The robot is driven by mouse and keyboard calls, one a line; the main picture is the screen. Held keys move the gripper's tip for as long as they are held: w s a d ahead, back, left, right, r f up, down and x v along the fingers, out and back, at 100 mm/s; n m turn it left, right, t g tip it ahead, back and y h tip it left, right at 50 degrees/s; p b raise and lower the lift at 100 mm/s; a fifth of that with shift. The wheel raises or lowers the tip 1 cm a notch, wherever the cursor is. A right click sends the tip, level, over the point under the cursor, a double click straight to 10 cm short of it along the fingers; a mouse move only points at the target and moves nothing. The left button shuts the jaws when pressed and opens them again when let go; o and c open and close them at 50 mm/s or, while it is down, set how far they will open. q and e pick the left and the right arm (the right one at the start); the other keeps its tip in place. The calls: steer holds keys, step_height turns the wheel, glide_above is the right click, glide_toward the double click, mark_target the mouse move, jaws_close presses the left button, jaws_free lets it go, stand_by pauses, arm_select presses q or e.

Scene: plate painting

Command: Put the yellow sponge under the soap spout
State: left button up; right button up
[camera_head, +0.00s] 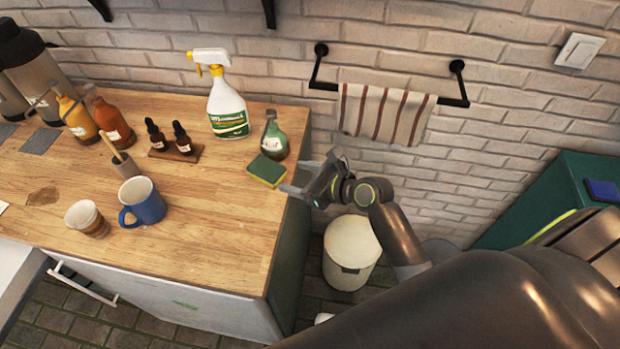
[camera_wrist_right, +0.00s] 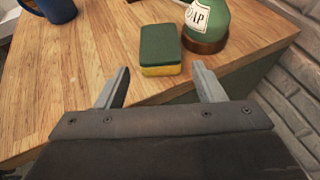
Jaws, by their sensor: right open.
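The yellow sponge (camera_head: 266,171) with a green top lies flat on the wooden counter, near its right edge. The green soap bottle (camera_head: 274,138) with its spout stands just behind it. My right gripper (camera_head: 292,179) is at the counter's right edge, open and empty, with its fingers pointing at the sponge. In the right wrist view the sponge (camera_wrist_right: 160,50) lies ahead of and between the two open fingertips (camera_wrist_right: 160,82), apart from them. The soap bottle (camera_wrist_right: 207,25), labelled SOAP, stands right of the sponge there; its top is cut off. My left gripper is not in view.
A white spray bottle (camera_head: 227,107) stands behind the sponge, and small brown bottles (camera_head: 181,138) stand on a wooden block to the left. A blue mug (camera_head: 143,203) is farther left. The counter (camera_head: 218,213) is clear in front of the sponge. A bin (camera_head: 350,252) stands below.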

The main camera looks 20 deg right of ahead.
steer(key=v, duration=0.3)
steer(key=shift+s+d+r, duration=0.1)
steer(key=shift+s+d, duration=0.1)
steer(key=shift+s, duration=0.1)
steer(key=s+d+f+n+g+h, duration=0.1)
steer(key=s+d+f+n+h, duration=0.2)
steer(key=f, duration=0.7)
steer(key=s+d+f+n+g+h, duration=0.1)
steer(key=s+d+f+n+g, duration=0.2)
steer(key=f, duration=0.6)
steer(key=s+d+f+n+h, duration=0.25)
steer(key=s+f+n, duration=0.2)
steer(key=f, duration=0.55)
steer(key=s+f+n+g, duration=0.2)
steer(key=s+f+n, duration=0.3)
steer(key=s, duration=0.4)
steer(key=s+d+f+n+g+h, duration=0.1)
steer(key=s+f+n+g, duration=0.1)
steer(key=s+f+n, duration=0.4)
steer(key=s+d+f+n+g+h, duration=0.1)
steer(key=s+f+n, duration=0.4)
steer(key=s, duration=0.9)
steer(key=shift+s+d+f+n+g, duration=0.2)
steer(key=shift+f+n+g, duration=0.25)
steer(key=shift+n, duration=0.7)
